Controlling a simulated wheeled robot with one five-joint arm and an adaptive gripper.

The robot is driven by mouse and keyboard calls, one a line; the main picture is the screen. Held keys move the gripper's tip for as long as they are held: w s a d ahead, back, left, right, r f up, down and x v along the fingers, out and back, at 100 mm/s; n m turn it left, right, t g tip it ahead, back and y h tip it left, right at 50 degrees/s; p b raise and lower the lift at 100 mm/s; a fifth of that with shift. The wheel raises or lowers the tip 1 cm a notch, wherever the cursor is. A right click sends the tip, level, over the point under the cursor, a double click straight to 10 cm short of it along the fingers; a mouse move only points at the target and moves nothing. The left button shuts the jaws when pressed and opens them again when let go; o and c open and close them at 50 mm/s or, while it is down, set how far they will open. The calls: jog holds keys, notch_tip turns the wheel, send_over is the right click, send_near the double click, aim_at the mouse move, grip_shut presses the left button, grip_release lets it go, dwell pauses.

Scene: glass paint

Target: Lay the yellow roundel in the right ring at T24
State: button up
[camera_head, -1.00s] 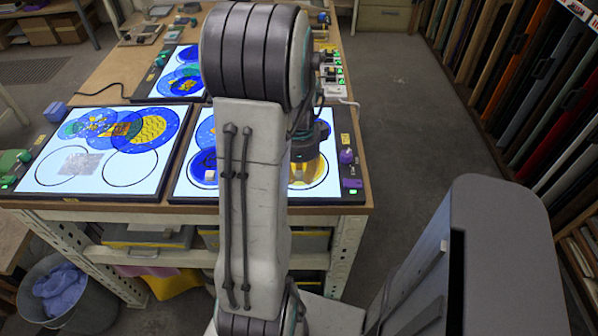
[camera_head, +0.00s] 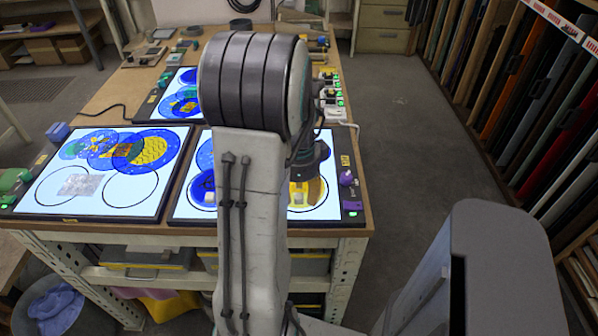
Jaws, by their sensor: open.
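The right-hand lit panel (camera_head: 252,214) lies at the table's front right, partly behind my arm. A black-outlined ring (camera_head: 326,192) shows at its right. A yellow patch (camera_head: 298,194), apparently yellow glass, shows inside the ring's left part; white panel shows to its right. My arm hides the rest, so I cannot tell whether it lies flat. My gripper (camera_head: 304,172) is open, a dark shape just over the ring's far side. Its fingertips are mostly hidden, and I cannot see whether it touches the yellow. A blue roundel (camera_head: 203,189) shows left of my arm.
A left lit panel (camera_head: 120,200) holds overlapping blue and yellow roundels and two outlined rings. Another lit panel (camera_head: 180,97) stands behind it. A purple knob (camera_head: 346,178) is right of the ring. The floor (camera_head: 405,150) right of the table is clear; upright coloured sheets (camera_head: 545,110) line the far right.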

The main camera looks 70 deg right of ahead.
notch_tip(320, 180, up, 11)
jog(key=shift+a+b, duration=0.25)
jog(key=shift+b, duration=0.2)
jog(key=w+a+n+t, duration=0.1)
jog(key=w+a+n, duration=1.3)
jog(key=a+n, duration=0.15)
jog(key=s+a+f+n+t, duration=0.1)
jog(key=a+n+t, duration=0.1)
jog(key=a+n, duration=1.5)
jog(key=shift+s+a+f, duration=0.15)
jog(key=shift+f, duration=0.25)
jog(key=shift+r+p, duration=0.85)
jog(key=shift+r, duration=0.1)
